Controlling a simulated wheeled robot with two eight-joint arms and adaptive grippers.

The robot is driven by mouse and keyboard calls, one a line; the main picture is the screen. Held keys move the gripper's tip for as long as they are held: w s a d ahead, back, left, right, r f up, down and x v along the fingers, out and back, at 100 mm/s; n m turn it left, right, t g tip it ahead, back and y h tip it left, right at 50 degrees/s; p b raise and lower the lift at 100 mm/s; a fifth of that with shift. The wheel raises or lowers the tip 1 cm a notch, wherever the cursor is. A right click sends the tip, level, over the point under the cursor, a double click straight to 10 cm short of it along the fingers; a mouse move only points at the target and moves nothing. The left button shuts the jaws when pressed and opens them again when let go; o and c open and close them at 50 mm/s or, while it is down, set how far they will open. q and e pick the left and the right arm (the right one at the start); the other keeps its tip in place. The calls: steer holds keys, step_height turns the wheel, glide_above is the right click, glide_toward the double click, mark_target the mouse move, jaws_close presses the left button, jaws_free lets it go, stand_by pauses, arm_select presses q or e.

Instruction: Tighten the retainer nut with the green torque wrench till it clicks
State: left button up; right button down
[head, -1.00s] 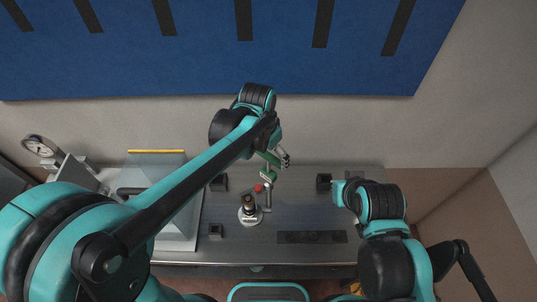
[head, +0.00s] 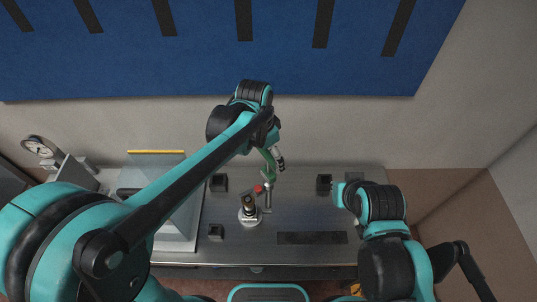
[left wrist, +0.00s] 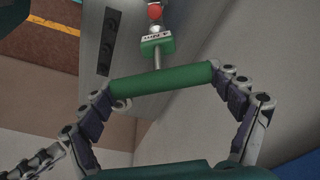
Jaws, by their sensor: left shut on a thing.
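The green torque wrench has a thick green handle (left wrist: 162,86), a thin grey shaft and a green head block with a white label (left wrist: 157,44). My left gripper (left wrist: 165,82) is shut on the handle, one finger at each end. In the head view the wrench (head: 270,160) is at the left gripper (head: 279,159), above the back of the bench, beside a small post with a red knob (head: 258,188). I cannot make out the retainer nut or whether the wrench sits on it. My right arm's end (head: 340,192) is at the right; its fingers cannot be made out.
The grey bench (head: 300,215) carries a round-based fixture (head: 250,215), black blocks (head: 218,183) and (head: 323,183), and a dark strip (head: 312,238). A clear-sided case (head: 160,170) and a dial gauge (head: 40,147) stand left. A wall rises behind.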

arm_select(q)
steer(key=shift+r+p, duration=1.9)
steer(key=shift+r, duration=0.95)
